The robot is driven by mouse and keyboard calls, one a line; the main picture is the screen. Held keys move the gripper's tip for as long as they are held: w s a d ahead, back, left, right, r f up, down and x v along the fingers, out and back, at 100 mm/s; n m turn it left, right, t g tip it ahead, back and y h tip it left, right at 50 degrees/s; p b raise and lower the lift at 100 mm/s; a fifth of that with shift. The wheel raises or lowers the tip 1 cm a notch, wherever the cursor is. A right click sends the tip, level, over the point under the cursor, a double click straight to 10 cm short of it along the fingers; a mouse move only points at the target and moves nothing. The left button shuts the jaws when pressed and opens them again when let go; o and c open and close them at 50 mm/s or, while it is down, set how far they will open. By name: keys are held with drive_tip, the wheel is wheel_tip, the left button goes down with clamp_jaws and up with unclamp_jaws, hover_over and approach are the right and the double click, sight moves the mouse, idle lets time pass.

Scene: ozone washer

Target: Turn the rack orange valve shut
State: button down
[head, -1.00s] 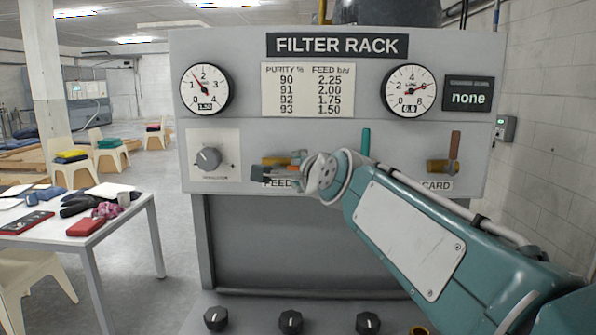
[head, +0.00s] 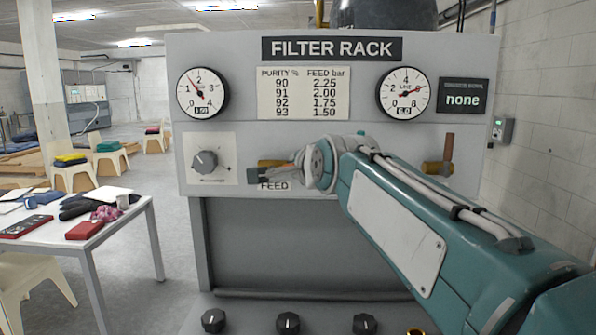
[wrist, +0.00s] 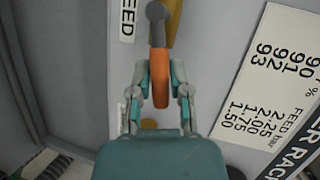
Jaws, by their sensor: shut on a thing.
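The orange valve handle (wrist: 160,78) shows in the wrist view, hanging from a grey pivot over a brass pipe (wrist: 174,18). My gripper (wrist: 160,92) is shut on it, one finger on each side. The handle runs roughly in line with the pipe. In the head view, my gripper (head: 282,172) is at the valve above the FEED label (head: 274,186). The brass valve body (head: 273,163) shows there, but my gripper and wrist hide most or all of the orange handle.
A brown-handled valve (head: 448,152) is at the panel's right. A grey dial (head: 205,161) is left of the feed valve. The left gauge (head: 202,93) and right gauge (head: 405,92) are above. Black knobs (head: 288,323) sit below. A cluttered table (head: 60,220) stands left.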

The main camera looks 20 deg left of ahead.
drive_tip(key=n+h, duration=0.1)
drive_tip(key=a+r+n+h, duration=0.1)
drive_tip(key=shift+r+n, duration=0.1)
drive_tip(key=shift+n, duration=0.2)
drive_tip(key=n+h, duration=0.1)
drive_tip(key=a+r+n+h, duration=0.1)
drive_tip(key=n, duration=0.1)
drive_tip(key=shift+s+a+r, duration=0.1)
drive_tip(key=shift+s+a, duration=0.05)
drive_tip(key=shift+s+a+r+n+h, duration=0.15)
drive_tip(key=shift+a+n+h, duration=0.2)
drive_tip(key=shift+n+h, duration=0.2)
drive_tip(key=shift+s+a+r+n+h, duration=0.1)
drive_tip(key=shift+a+n+h, duration=0.25)
drive_tip(key=shift+n+h, duration=0.15)
drive_tip(key=shift+s+a+n+t+h, duration=0.1)
drive_tip(key=shift+a+n+t+h, duration=0.15)
drive_tip(key=shift+a+n+h, duration=0.3)
drive_tip(key=shift+a+n+t+h, duration=0.25)
drive_tip(key=shift+n+h, duration=0.15)
drive_tip(key=shift+n, duration=0.3)
drive_tip(key=c, duration=0.6)
unclamp_jaws()
drive_tip(key=shift+r, duration=0.15)
drive_tip(key=shift+o, duration=0.2)
drive_tip(key=shift+a, duration=0.1)
drive_tip(key=shift+r, duration=0.15)
